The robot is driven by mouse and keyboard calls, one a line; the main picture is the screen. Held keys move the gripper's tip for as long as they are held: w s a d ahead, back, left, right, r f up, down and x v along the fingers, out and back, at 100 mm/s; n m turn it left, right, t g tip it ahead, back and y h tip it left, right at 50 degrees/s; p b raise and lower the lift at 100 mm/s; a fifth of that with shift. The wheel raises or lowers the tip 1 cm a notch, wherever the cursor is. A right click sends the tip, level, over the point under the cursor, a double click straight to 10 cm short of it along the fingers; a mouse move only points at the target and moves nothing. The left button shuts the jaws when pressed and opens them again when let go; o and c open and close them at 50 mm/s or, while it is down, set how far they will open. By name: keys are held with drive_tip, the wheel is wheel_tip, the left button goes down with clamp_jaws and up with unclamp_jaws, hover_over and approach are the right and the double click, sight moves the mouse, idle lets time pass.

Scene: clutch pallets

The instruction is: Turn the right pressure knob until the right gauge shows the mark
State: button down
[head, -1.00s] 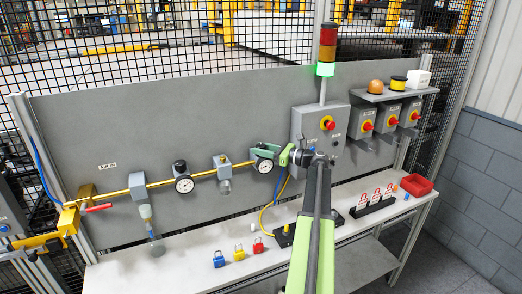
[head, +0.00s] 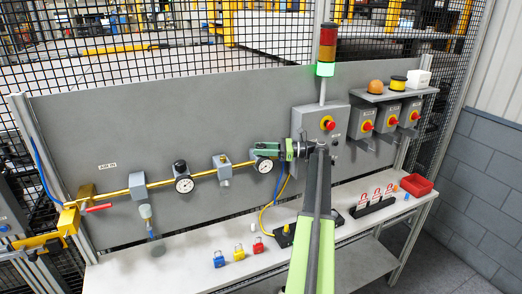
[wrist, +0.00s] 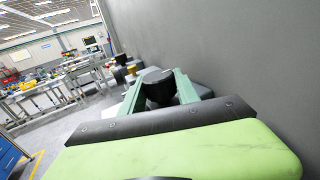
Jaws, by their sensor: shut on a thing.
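The right gauge (head: 264,165) is a small round dial with a white face on the yellow pipe, left of my gripper. Its needle and mark are too small to read. The right pressure knob (wrist: 158,87) is black and sits between the two green fingers of my gripper (wrist: 160,93) in the wrist view. The fingers are closed around it. In the head view my gripper (head: 284,150) is at the right end of the pipe, just above and right of the gauge, and hides most of the knob.
The yellow pipe (head: 152,187) runs along the grey panel (head: 110,130), with a left gauge (head: 183,184) and a grey fitting (head: 222,168). A control box (head: 340,125) with a red button stands close right of my gripper. Padlocks (head: 239,252) lie on the bench below.

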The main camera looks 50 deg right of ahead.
drive_tip(key=c, duration=0.9)
unclamp_jaws()
drive_tip(key=v, duration=1.7)
drive_tip(key=shift+s+d, duration=0.1)
